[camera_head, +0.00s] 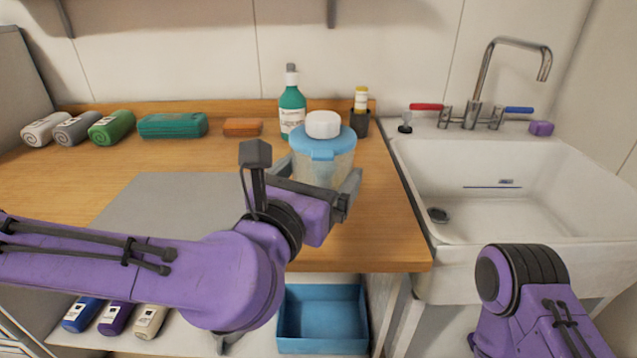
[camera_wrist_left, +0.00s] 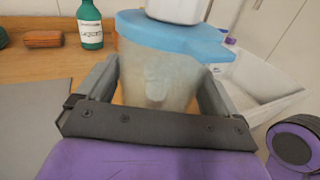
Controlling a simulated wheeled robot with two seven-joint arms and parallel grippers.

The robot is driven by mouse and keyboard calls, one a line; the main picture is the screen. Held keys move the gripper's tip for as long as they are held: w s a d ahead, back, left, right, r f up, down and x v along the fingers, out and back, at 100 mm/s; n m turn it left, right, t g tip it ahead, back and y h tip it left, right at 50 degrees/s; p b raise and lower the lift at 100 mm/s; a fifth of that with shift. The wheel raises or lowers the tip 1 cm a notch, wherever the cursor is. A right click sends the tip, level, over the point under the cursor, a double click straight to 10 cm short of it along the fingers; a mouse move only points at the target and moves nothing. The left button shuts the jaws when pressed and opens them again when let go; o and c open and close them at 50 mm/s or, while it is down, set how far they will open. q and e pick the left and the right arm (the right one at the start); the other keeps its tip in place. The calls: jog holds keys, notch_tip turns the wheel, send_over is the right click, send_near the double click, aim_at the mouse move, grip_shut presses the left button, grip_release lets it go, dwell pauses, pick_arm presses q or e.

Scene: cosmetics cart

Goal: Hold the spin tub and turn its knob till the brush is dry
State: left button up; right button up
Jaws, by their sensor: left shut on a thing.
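The spin tub (camera_head: 314,171) is a clear container with a blue lid (camera_head: 323,143) and a white knob (camera_head: 323,124) on top. It stands upright on the wooden counter near its right end. My left gripper (camera_head: 330,185) is shut around the tub's body, one finger on each side, as the left wrist view (camera_wrist_left: 157,85) shows. A pale shape shows dimly through the tub wall; I cannot tell whether it is the brush. Of my right arm only purple and black links show at the lower right; its gripper is out of the picture.
A green bottle (camera_head: 292,108) stands just behind the tub, and a dark cup with a yellow-topped item (camera_head: 361,101) is at its right. A white sink (camera_head: 500,205) lies to the right. A grey mat (camera_head: 150,205), rolled towels and an orange sponge (camera_head: 243,127) lie left.

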pick_arm(q)
jog(key=w+f+b, duration=0.5)
jog(key=w+f, duration=0.1)
jog(key=shift+w+f, duration=0.1)
jog(key=shift+w, duration=0.3)
jog(key=shift+w+f, duration=0.4)
jog(key=shift+w, duration=0.2)
jog(key=shift+f+b, duration=0.25)
jog(key=shift+b, duration=0.25)
